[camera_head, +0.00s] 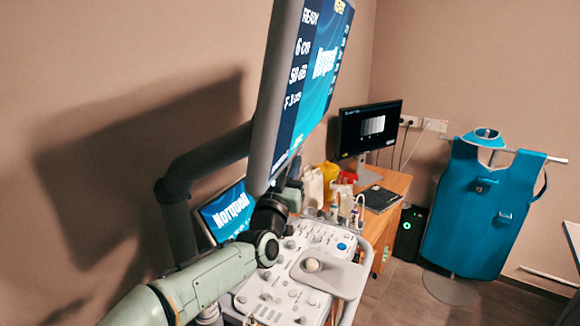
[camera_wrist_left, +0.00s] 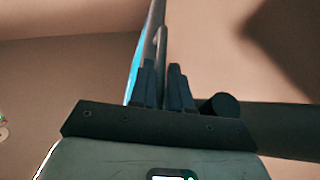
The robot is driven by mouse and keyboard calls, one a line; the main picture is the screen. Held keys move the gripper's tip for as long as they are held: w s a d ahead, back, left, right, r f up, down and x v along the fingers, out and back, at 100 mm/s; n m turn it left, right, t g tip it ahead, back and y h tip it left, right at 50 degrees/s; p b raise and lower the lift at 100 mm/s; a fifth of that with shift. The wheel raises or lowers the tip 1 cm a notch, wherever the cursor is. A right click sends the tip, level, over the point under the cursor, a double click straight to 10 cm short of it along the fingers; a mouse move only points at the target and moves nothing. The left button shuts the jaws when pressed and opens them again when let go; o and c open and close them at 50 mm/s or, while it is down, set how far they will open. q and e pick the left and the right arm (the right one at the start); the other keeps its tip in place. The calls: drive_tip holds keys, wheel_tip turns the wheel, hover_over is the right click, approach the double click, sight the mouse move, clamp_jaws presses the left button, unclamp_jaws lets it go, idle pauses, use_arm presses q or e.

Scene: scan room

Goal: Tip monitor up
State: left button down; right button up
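The monitor (camera_head: 320,70) is a large tilted screen with a grey frame, showing "Norquell" and readings. It hangs on a dark jointed arm (camera_head: 205,160) above the ultrasound console (camera_head: 300,275). My left gripper (camera_head: 290,185) is at its lower edge, partly hidden behind the frame in the head view. In the left wrist view the monitor (camera_wrist_left: 158,45) is seen edge-on. The two dark fingers of the left gripper (camera_wrist_left: 161,75) lie close on either side of its frame, with the frame filling the gap. My right gripper is not in view.
A smaller "Norquell" screen (camera_head: 225,212) is behind my left arm. A desk (camera_head: 395,183) with a second monitor (camera_head: 370,130), a yellow container (camera_head: 328,172) and bottles stands behind. A blue apron on a stand (camera_head: 480,210) is at right. Floor shows between.

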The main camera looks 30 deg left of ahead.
use_arm(q)
drive_tip(key=shift+n, duration=0.8)
drive_tip(key=d, duration=0.2)
drive_tip(key=w+d, duration=0.1)
drive_tip(key=d, duration=0.1)
drive_tip(key=shift+d+f+b, duration=0.15)
drive_tip(key=shift+b, duration=0.15)
drive_tip(key=c, duration=1.4)
unclamp_jaws()
drive_tip(key=shift+y, duration=0.4)
drive_tip(key=shift+c, duration=0.2)
drive_tip(key=shift+s, duration=0.15)
